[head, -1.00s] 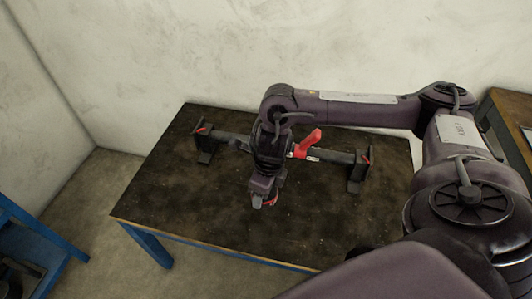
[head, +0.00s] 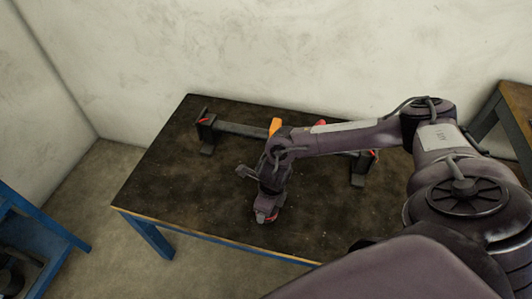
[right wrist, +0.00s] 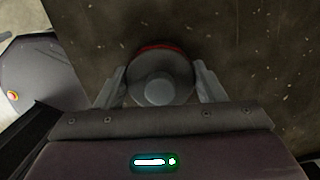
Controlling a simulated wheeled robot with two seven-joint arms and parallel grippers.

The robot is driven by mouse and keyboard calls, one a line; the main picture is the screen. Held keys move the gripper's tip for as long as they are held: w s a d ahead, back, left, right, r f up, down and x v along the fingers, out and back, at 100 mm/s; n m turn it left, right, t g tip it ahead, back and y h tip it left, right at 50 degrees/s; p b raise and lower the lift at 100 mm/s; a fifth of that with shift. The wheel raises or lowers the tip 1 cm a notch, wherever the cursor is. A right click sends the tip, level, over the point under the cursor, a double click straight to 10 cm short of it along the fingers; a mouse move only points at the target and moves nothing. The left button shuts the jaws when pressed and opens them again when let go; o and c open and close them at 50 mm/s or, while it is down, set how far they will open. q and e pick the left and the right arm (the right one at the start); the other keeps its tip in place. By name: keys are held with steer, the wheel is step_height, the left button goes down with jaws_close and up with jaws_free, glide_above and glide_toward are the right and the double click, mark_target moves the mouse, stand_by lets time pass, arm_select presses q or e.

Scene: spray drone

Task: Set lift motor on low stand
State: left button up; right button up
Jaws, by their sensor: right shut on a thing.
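My right gripper (head: 266,216) is low over the front middle of the dark table (head: 190,200). It is shut on a round grey motor with a red ring (right wrist: 158,82), which sits between the two fingers in the right wrist view. In the head view, only a small grey and red part of the motor shows below the gripper. A low black stand (head: 205,133) with two uprights and a long crossbar is at the back of the table. My right arm hides part of its right half. I cannot tell whether the motor touches the table. My left gripper is not in view.
An orange piece (head: 275,126) and a red piece (head: 321,123) show at the crossbar, beside my arm. The table's left and front are clear. A blue frame (head: 35,225) stands at the lower left and another table (head: 515,110) at the right.

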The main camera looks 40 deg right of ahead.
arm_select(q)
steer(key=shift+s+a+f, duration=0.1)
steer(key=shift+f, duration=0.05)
arm_select(e)
steer(key=o, duration=1.4)
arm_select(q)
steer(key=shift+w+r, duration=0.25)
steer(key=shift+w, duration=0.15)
arm_select(e)
steer(key=shift+r, duration=0.35)
steer(key=r, duration=0.3)
steer(key=r+p, duration=0.1)
steer(key=r, duration=0.3)
steer(key=s+r, duration=0.1)
steer(key=r, duration=0.2)
steer(key=shift+s+d+r, duration=0.1)
steer(key=shift+d+r, duration=0.2)
steer(key=shift+r, duration=0.05)
arm_select(q)
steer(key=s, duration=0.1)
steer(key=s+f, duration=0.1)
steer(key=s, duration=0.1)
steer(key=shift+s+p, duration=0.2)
steer(key=shift+p, duration=0.1)
arm_select(e)
steer(key=shift+r, duration=0.4)
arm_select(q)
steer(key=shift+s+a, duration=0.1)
